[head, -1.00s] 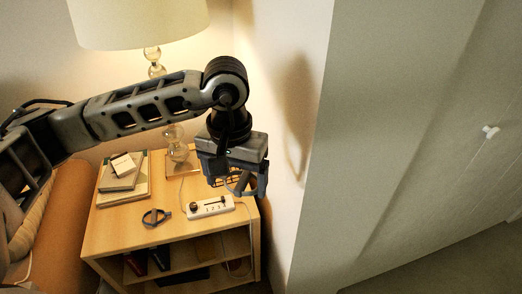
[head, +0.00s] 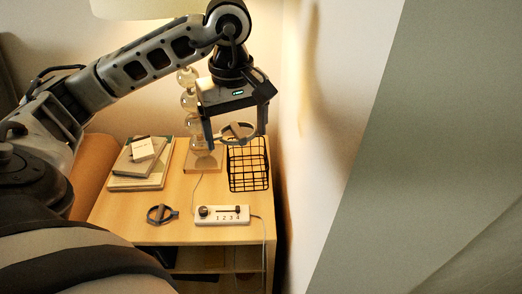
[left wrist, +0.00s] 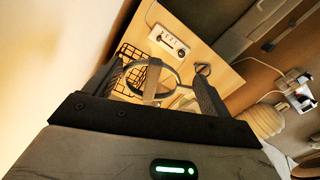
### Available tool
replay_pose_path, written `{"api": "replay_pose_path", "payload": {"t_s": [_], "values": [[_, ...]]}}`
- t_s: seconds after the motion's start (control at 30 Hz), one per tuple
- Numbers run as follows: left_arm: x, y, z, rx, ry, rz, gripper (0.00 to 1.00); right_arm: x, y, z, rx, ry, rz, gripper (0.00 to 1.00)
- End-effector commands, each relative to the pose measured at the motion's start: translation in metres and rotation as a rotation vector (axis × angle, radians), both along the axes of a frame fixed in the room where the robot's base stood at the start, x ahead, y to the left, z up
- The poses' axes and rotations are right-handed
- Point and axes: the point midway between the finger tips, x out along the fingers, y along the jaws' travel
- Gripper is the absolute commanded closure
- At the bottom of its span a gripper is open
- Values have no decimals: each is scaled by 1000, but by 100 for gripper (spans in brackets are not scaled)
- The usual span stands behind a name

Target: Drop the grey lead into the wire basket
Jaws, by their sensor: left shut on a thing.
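My left gripper (head: 236,138) is shut on the grey lead (head: 238,131), a coiled loop with a band around it. It holds the loop in the air above the back right of the bedside table. The black wire basket (head: 249,180) stands on the table just below and slightly right of the loop. In the left wrist view the lead (left wrist: 167,73) hangs between the fingers (left wrist: 155,82), and the basket (left wrist: 124,76) shows behind it, partly hidden. My right gripper is in neither view.
A second, dark bluish coil (head: 161,214) lies on the table (head: 125,228). A white numbered control box (head: 222,215) with a cable sits at the front. Books (head: 140,165) lie at the left, and a glass lamp stem (head: 188,100) stands behind. A wall rises close on the right.

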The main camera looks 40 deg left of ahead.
Motion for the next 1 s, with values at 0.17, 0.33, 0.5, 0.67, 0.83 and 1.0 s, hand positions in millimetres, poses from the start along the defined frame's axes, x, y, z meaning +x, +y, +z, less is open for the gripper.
{"api": "replay_pose_path", "payload": {"t_s": [0.17, 0.33, 0.5, 0.67, 0.83, 1.0], "values": [[0, 0, -39, 0, -1, -1, 39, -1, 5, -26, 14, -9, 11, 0], [0, 0, -55, 0, -1, -1, 39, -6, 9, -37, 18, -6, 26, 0], [16, 11, -64, -2, 0, 4, 39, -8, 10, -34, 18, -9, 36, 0], [48, 32, -81, -4, 1, 4, 39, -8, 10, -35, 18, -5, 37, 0], [80, 54, -105, -3, 3, 1, 39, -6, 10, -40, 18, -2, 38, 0], [100, 68, -135, -2, 0, 0, 39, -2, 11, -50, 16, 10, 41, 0]]}}
